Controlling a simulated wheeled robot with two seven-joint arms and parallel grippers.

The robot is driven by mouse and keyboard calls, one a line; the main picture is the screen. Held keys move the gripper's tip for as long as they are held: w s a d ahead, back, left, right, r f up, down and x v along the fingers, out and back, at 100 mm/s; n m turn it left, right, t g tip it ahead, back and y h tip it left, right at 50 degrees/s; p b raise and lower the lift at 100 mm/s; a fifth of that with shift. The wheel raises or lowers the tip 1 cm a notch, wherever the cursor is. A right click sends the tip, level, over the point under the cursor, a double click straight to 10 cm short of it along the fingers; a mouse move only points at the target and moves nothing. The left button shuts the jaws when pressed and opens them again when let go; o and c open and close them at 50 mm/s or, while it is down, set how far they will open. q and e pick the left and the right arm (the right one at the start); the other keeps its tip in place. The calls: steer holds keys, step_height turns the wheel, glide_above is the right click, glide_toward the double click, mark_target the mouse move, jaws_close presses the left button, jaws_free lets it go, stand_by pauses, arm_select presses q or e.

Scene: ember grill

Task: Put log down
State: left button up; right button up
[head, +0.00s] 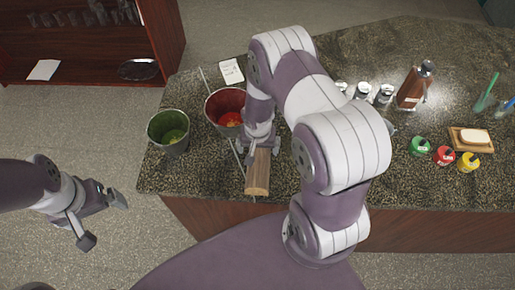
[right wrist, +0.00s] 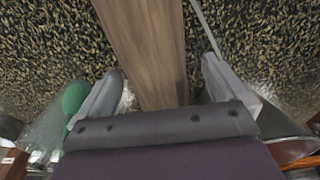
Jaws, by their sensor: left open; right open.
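A brown wooden log (head: 258,172) lies on the speckled granite counter (head: 215,180), near its front edge. In the right wrist view the log (right wrist: 150,45) runs lengthwise between the fingers. My right gripper (head: 259,148) is over the far end of the log. Its fingers (right wrist: 158,95) are spread on both sides of the log, with a gap on each side. My left gripper (head: 102,218) is open and empty, off the counter to the left over the floor.
A green bucket (head: 168,134) and a red bucket (head: 225,110) stand left of the log. A thin metal rod (head: 220,110) lies beside them. Bottles, jars and a brown flask (head: 412,88) stand at the right. A dark red shelf (head: 165,40) is at the back left.

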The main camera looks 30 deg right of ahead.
steer(key=shift+d+f, duration=0.2)
steer(key=shift+f, duration=0.35)
steer(key=shift+d+f, duration=0.2)
steer(key=shift+f, duration=0.3)
steer(key=shift+a, duration=0.15)
steer(key=c, duration=0.9)
steer(key=shift+w, duration=0.1)
steer(key=c, duration=0.9)
steer(key=shift+r, duration=0.15)
steer(key=shift+c, duration=0.2)
